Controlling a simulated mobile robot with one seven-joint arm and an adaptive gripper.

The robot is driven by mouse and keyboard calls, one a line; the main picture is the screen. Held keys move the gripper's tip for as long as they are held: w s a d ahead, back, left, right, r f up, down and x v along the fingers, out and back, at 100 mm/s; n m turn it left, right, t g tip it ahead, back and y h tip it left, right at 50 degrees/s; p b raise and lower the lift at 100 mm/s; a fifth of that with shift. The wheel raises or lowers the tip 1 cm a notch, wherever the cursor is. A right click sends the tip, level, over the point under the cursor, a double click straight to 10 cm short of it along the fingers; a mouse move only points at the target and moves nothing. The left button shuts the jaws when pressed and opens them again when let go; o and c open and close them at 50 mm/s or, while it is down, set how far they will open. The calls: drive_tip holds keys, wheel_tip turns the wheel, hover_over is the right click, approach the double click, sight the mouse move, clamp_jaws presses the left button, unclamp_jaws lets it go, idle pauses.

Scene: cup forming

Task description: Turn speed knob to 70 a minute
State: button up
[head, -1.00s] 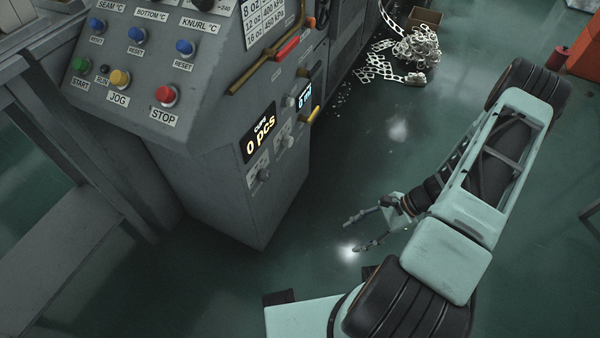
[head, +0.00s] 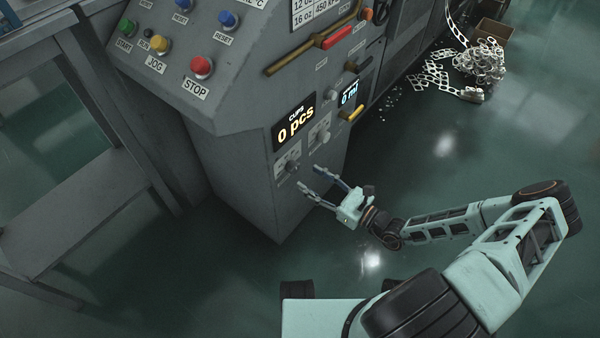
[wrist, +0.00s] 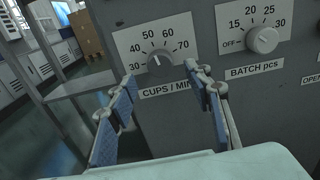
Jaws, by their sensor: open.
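The speed knob (wrist: 160,62) is a dark round knob on a white CUPS / MIN plate marked 30 to 70. A small light mark shows at its upper left; I cannot tell the exact reading. In the head view the knob (head: 291,167) sits on the lower front of the grey machine. My gripper (wrist: 161,76) is open and empty. In the head view my gripper (head: 309,177) is just right of the knob, apparently short of the panel.
A white BATCH pcs knob (wrist: 262,40) is close on the right. A metal frame (head: 95,190) stands left.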

sight(296, 170)
drive_tip(key=x, duration=0.5)
drive_tip(key=shift+b, duration=0.4)
drive_tip(key=c, duration=1.1)
drive_tip(key=shift+c, duration=0.2)
